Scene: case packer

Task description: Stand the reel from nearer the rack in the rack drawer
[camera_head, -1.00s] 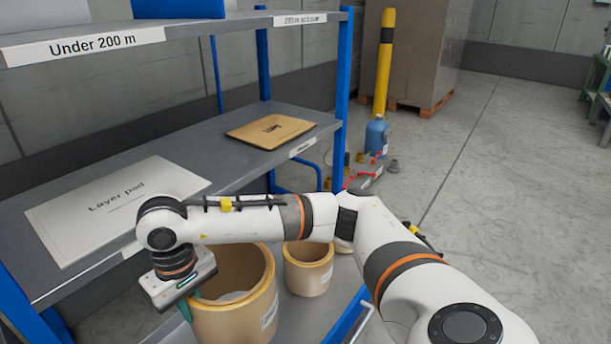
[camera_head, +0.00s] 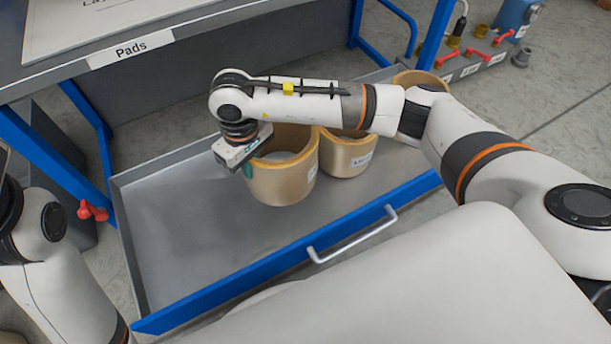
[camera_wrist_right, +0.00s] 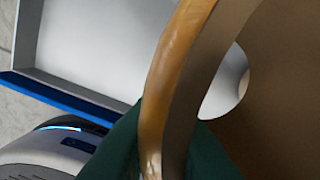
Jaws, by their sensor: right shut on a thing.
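A tan, hollow, open-topped reel (camera_head: 283,181) is upright in the pulled-out rack drawer (camera_head: 165,225), right of the drawer's middle. My right gripper (camera_head: 247,168) is at its left rim. In the right wrist view the gripper's green fingers (camera_wrist_right: 167,145) are shut on the reel's wall (camera_wrist_right: 172,75), one on each side. I cannot tell whether the reel's base touches the drawer floor. A second tan reel (camera_head: 350,157) stands close at its right in the drawer, partly behind my right arm. My left arm shows at the lower left, with its gripper out of view.
The drawer has a blue front with a pale handle (camera_head: 353,236); its left part is bare. The grey pad shelf (camera_head: 215,28) overhangs the back. Another tan reel-like thing (camera_head: 421,79) shows behind my right arm. Red-handled valves (camera_head: 478,55) are at the upper right.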

